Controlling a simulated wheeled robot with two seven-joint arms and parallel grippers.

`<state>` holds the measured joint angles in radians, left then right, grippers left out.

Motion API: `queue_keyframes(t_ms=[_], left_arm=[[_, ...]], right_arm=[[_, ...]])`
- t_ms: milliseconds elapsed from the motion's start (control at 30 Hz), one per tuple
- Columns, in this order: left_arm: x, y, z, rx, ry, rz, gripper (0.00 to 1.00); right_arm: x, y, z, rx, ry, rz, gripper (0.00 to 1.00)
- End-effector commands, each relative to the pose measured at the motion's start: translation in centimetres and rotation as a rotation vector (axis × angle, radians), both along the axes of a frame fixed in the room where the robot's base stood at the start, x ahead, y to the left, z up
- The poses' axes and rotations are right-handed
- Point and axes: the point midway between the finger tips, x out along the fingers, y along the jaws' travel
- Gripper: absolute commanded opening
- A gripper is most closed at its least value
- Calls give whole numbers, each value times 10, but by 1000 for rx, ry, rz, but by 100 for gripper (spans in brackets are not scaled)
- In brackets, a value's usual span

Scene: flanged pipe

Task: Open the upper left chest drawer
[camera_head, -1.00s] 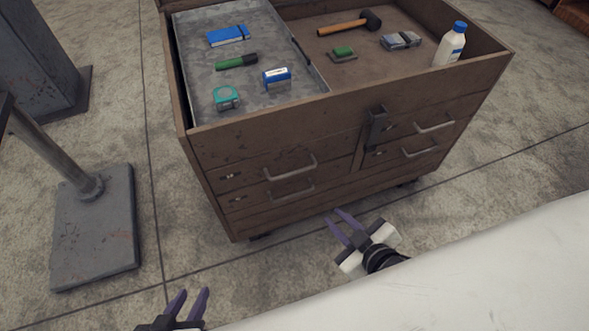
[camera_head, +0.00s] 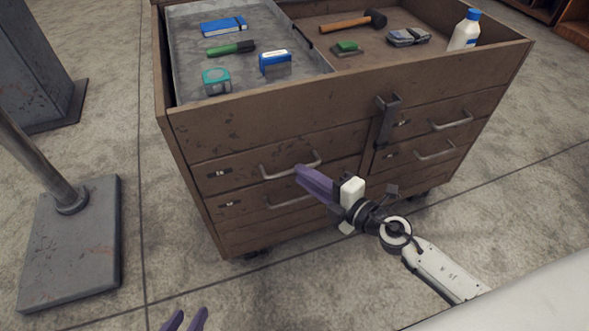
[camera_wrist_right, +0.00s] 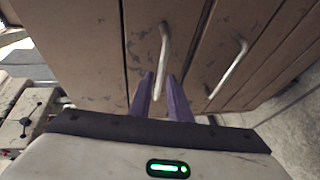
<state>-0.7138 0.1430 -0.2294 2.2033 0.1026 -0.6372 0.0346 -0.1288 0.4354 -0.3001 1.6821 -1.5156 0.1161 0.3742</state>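The brown wooden chest (camera_head: 255,120) has two left drawers and two right drawers in front. The upper left drawer (camera_head: 240,165) looks shut, its front level with its neighbours; its metal bar handle (camera_head: 278,174) also shows in the right wrist view (camera_wrist_right: 164,50). My right gripper (camera_head: 303,172) is at this handle in the head view. In the right wrist view its purple fingers (camera_wrist_right: 160,80) are apart, with the handle's near end between them; I cannot tell whether they touch it. My left gripper (camera_head: 187,317) is open and empty at the bottom edge, away from the chest.
The lower left drawer's handle (camera_head: 290,199) sits just below. A dark latch (camera_head: 388,115) hangs on the chest front. The open top holds a hammer (camera_head: 350,22), a white bottle (camera_head: 465,32) and several small items. A metal stand (camera_head: 75,235) is at left. Floor before the chest is clear.

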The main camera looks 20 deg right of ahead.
Motion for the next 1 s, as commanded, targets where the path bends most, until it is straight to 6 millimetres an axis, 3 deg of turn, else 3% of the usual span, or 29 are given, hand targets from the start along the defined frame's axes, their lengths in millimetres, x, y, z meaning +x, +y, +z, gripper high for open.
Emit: queue_keyframes(t_ms=[100,300,633,733,1000], left_arm=[[0,0,-1,0,1,-1,31],[1,-2,-4,0,9,-7,31],[0,-2,-4,0,14,-9,31],[0,-2,-4,0,13,-9,31],[0,-3,-3,-1,11,-8,31]], right_arm=[[19,9,-3,2,-1,0,17],[35,16,-8,2,1,0,17],[37,18,-8,3,1,-1,17],[37,18,-8,3,1,-1,0],[37,18,-8,3,1,0,0]])
